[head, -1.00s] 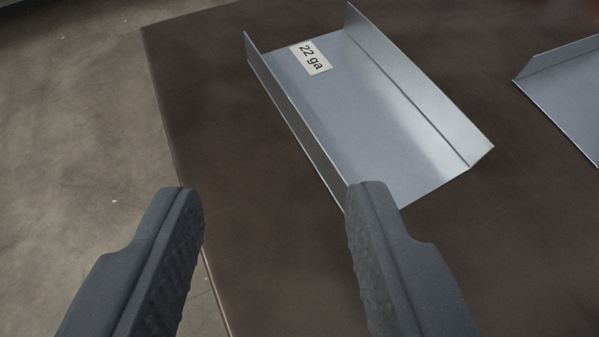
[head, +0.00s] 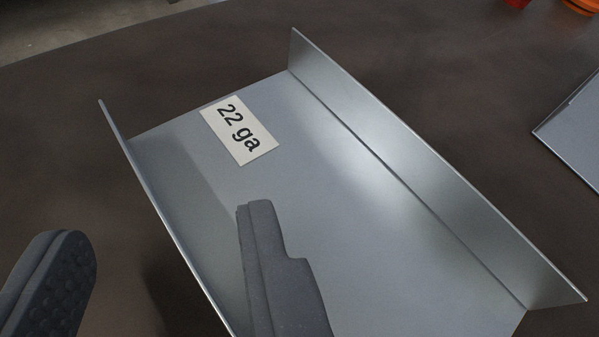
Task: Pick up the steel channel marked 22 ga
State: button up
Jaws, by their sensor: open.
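The steel channel marked 22 ga (head: 350,215) lies on the dark table with its two side walls upright. Its white label (head: 239,130) is on the channel floor toward the far left end. My gripper (head: 165,225) is open. Its left finger appears outside the channel's left wall and its right finger appears over the channel floor, so the left wall (head: 165,215) runs between them. I see no finger touching the wall. The near end of the channel is cut off by the picture's bottom edge and partly hidden by the right finger.
The dark table (head: 470,80) has bare room around the channel's far end. Part of another metal piece (head: 580,135) lies at the right edge. Orange objects (head: 581,6) show at the top right. Concrete floor (head: 60,25) lies beyond the table's edge at top left.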

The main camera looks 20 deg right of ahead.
jog(key=shift+w+f, duration=0.35)
jog(key=shift+w, duration=0.2)
jog(key=shift+c, duration=0.2)
grip_shut()
jog(key=shift+r, duration=0.1)
